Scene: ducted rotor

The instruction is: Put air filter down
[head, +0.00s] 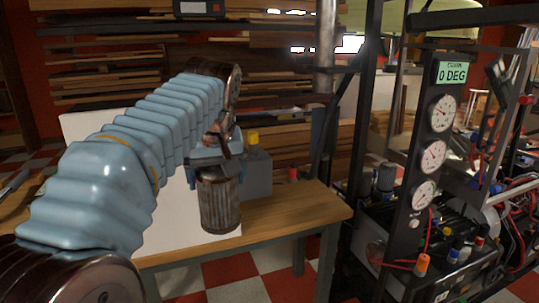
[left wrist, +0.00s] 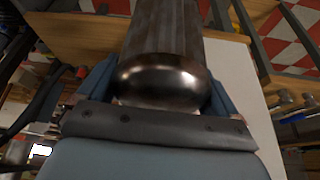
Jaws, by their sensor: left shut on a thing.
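The air filter (head: 220,205) is a rusty, ribbed metal cylinder. My left gripper (head: 219,180) is shut on its upper end. The filter hangs roughly upright below the gripper, in front of a white panel (head: 85,124) and near the wooden table (head: 295,212). I cannot tell whether its bottom touches anything. In the left wrist view, the filter's rounded shiny end (left wrist: 160,75) sits between the two blue fingers (left wrist: 158,92). My right gripper is not in view.
A grey box (head: 257,175) with a yellow top stands on the table behind the gripper. The table's right front part looks clear. To the right are a dark post with round gauges (head: 433,155) and a cluttered rack with wires and bottles.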

